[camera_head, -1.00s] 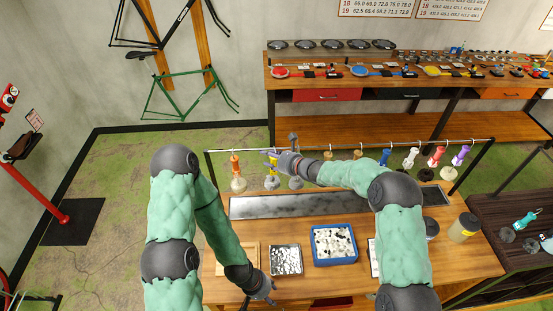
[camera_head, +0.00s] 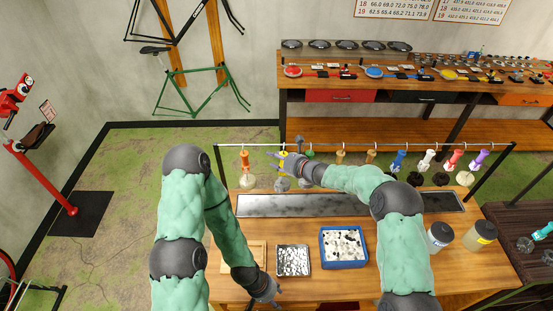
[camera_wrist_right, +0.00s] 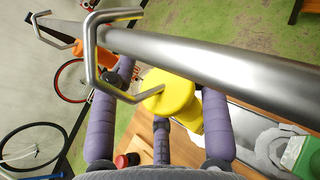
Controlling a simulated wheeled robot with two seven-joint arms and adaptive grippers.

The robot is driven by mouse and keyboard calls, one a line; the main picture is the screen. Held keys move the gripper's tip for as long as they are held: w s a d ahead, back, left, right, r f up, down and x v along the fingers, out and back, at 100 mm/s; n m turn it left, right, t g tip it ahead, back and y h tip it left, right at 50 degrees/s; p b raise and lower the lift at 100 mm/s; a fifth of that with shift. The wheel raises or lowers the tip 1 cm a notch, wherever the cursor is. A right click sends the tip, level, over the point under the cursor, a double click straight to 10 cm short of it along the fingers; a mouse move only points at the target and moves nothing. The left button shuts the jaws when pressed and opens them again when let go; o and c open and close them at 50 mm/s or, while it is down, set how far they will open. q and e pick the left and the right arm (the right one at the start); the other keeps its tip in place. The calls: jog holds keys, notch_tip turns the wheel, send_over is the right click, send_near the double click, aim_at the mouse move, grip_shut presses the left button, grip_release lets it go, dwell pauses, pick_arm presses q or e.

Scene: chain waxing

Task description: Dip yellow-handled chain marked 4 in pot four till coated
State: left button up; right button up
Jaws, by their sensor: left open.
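The yellow-handled chain hangs by a wire hook from the metal rail; its yellow handle (camera_wrist_right: 176,95) shows large in the right wrist view. My right gripper (camera_wrist_right: 160,118) has its purple fingers around the handle. A clear gap shows on the left finger's side, so it looks open. In the head view this gripper (camera_head: 284,158) is at the rail, beside the orange-handled chain (camera_head: 246,161). My left gripper (camera_head: 268,291) is open and empty, low at the table's front. The number 4 mark cannot be read, and I cannot make out which vessel is pot four.
Several chains with coloured handles hang along the rail (camera_head: 330,146). A long dark tray (camera_head: 300,205) lies beneath it. A wooden tray (camera_head: 228,259), a metal tray (camera_head: 293,261) and a blue tray (camera_head: 344,265) stand in front. Two jars (camera_head: 439,236) (camera_head: 480,235) are at the right.

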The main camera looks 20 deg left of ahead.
grip_shut()
jog(key=shift+r, duration=0.1)
notch_tip(320, 180, up, 2)
jog(key=shift+r+p, duration=0.15)
jog(key=shift+p, duration=0.3)
